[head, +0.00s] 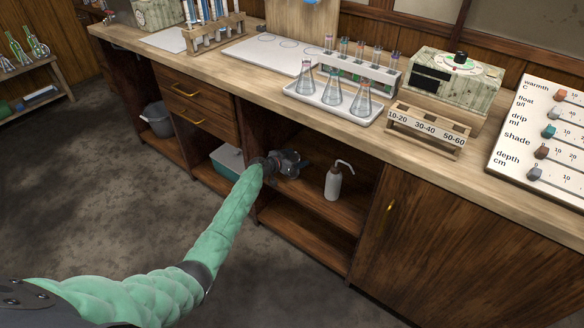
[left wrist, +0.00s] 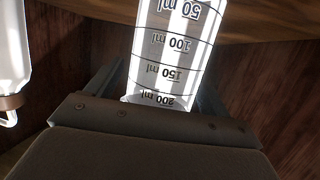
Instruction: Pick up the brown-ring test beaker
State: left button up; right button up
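A clear beaker (left wrist: 172,55) with black ml marks shows upside down in the left wrist view, its 200 ml mark nearest my gripper. Its far end runs out of the frame at the top. My left gripper (head: 299,166) reaches into the open shelf under the counter in the head view. Its fingers (left wrist: 165,92) stand spread on either side of the beaker. The left one looks apart from the glass; contact on the right is unclear. In the head view the beaker cannot be made out at the gripper. My right gripper is not in view.
A white wash bottle (head: 333,181) stands on the shelf right of my gripper; part of it shows in the left wrist view (left wrist: 12,62). A teal-grey bin (head: 227,162) sits to the left. The counter edge (head: 300,116) overhangs the shelf. A cabinet door (head: 455,245) is at right.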

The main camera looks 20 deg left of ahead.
pick_arm(q)
jog(key=c, duration=1)
jog(key=shift+r, duration=0.1)
